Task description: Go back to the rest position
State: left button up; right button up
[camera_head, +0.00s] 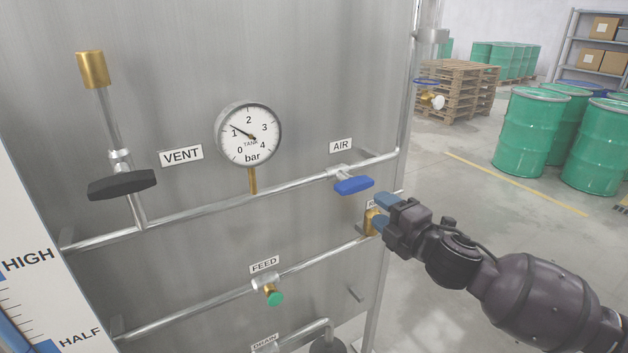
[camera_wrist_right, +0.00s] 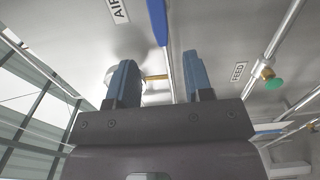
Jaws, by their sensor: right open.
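My right gripper (camera_head: 384,211) is open, with blue fingertips, in front of the right edge of the steel panel in the head view. A brass fitting (camera_head: 371,222) sits right behind its fingers, beside a partly hidden label. I cannot tell whether the fingers touch it. In the right wrist view the two blue fingers (camera_wrist_right: 160,85) stand apart with no object held between them. The blue AIR valve handle (camera_head: 354,186) is just above and left of the gripper; it also shows in the right wrist view (camera_wrist_right: 158,20). My left gripper does not show.
The panel carries a black VENT handle (camera_head: 122,185), a pressure gauge (camera_head: 249,134) reading about 1 bar, and a green FEED knob (camera_head: 275,298). Pipes run across it. Green drums (camera_head: 530,130) and pallets (camera_head: 456,90) stand behind at right. The floor between is clear.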

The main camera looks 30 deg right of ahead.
jog(key=s+a+f+m+g, duration=0.1)
jog(key=s+f+m+g, duration=0.1)
jog(key=f+m, duration=0.55)
jog(key=s+a+f+m+g, duration=0.1)
jog(key=s+f+m, duration=0.25)
jog(key=f, duration=0.75)
jog(key=s+a+f+m+g+h, duration=0.1)
jog(key=s+a+f+m, duration=0.2)
jog(key=s+f, duration=0.3)
jog(key=s+a+f+m+g+b, duration=0.1)
jog(key=s+a+f+m, duration=0.3)
jog(key=f, duration=0.4)
jog(key=shift+s+a+f+g+h, duration=0.45)
jog(key=shift+s+g, duration=0.25)
jog(key=shift+s, duration=0.5)
